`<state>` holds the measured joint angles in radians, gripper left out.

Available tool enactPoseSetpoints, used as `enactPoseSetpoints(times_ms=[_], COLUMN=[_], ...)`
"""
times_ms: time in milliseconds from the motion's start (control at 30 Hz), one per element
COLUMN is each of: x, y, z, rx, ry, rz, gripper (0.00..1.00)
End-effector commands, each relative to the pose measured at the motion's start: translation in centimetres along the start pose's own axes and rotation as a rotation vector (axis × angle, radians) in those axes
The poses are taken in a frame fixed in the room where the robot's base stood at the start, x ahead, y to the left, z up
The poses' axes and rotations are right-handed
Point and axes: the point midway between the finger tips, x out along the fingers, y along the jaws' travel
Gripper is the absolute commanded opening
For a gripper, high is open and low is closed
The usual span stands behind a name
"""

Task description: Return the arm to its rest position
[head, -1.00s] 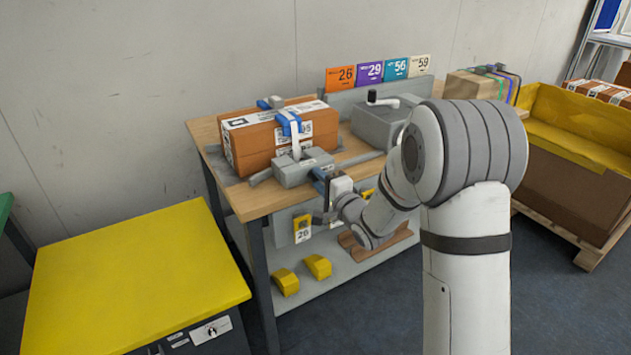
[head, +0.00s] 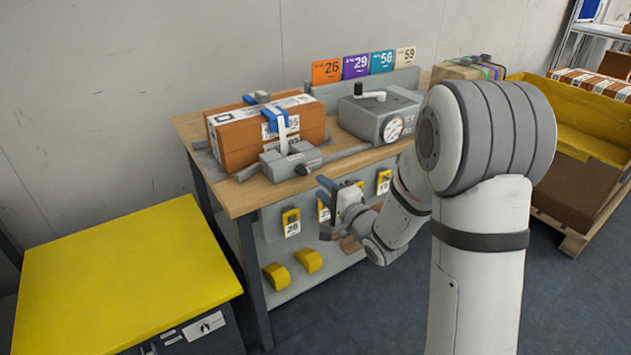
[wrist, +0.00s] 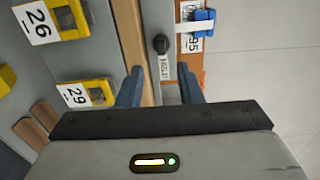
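My arm reaches from the right of the head view, and my gripper (head: 325,207) hangs in front of the bench's front edge, apart from it. Its two blue fingers are spread with nothing visible between them; they also show in the wrist view (wrist: 160,78), the bench edge behind the gap. An orange-brown box (head: 262,135) with a white label and a blue-and-white strap stands on the wooden bench (head: 240,198). A small grey device (head: 288,160) with a dark knob sits in front of the box.
A grey machine with a crank and dial (head: 375,115) stands right of the box. Yellow numbered tags (head: 291,222) hang on the bench front. A yellow-topped cabinet (head: 120,270) is at left, a yellow-lined crate (head: 590,140) at right. Floor before the bench looks clear.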

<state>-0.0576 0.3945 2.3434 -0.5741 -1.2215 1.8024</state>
Motion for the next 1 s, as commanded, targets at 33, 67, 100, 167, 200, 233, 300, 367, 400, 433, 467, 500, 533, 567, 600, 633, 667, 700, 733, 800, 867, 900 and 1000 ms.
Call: enactPoseSetpoints(times_ms=[33, 67, 100, 167, 200, 233, 300, 367, 400, 433, 467, 500, 533, 567, 600, 633, 667, 700, 733, 800, 867, 900, 1000], x=[-0.4, -0.6, -0.7, -0.8, -0.9, -0.9, -0.8, -0.8, -0.8, -0.8, -0.8, -0.9, -1.0, -1.1, -1.4, -1.7, -2.1, -2.7, -3.2, -4.8, -6.4, -7.5, -10.7], y=[-0.1, -0.1, -0.1, -0.1, -0.1, -0.1, -0.1, -0.1, -0.1, -0.2, -0.4, -0.7, -1.1, -1.6, -2.3, -2.9, -3.5, -4.4, -5.1, -6.6, -7.8, -8.5, -10.4], z=[0.0, 0.0, 0.0, 0.0, 0.1, 0.1, 0.1, 0.1, 0.1, 0.1, 0.0, -0.1, -0.3, -0.6, -1.0, -1.4, -1.8, -2.4, -2.9, -3.9, -4.5, -4.8, -5.2], rx=[0.0, 0.0, 0.0, 0.0, 0.0, 0.0, 0.0, -0.001, -0.001, -0.005, -0.012, -0.03, -0.05, -0.077, -0.121, -0.16, -0.205, -0.267, -0.316, -0.424, -0.507, -0.558, -0.668], ry=[0.001, 0.001, 0.0, 0.0, -0.001, -0.001, -0.001, -0.002, -0.002, 0.0, 0.004, 0.013, 0.023, 0.037, 0.06, 0.079, 0.099, 0.128, 0.148, 0.185, 0.204, 0.21, 0.2], rz=[-0.001, -0.002, -0.002, -0.002, -0.002, -0.002, -0.002, -0.003, -0.002, -0.001, 0.004, 0.016, 0.028, 0.045, 0.078, 0.108, 0.142, 0.197, 0.242, 0.353, 0.452, 0.521, 0.69], gripper=[0.33, 0.33, 0.33, 0.33, 0.33, 0.33, 0.33, 0.33, 0.33, 0.33, 0.33, 0.33, 0.33, 0.33, 0.33, 0.33, 0.33, 0.33, 0.33, 0.33, 0.33, 0.33, 0.33])
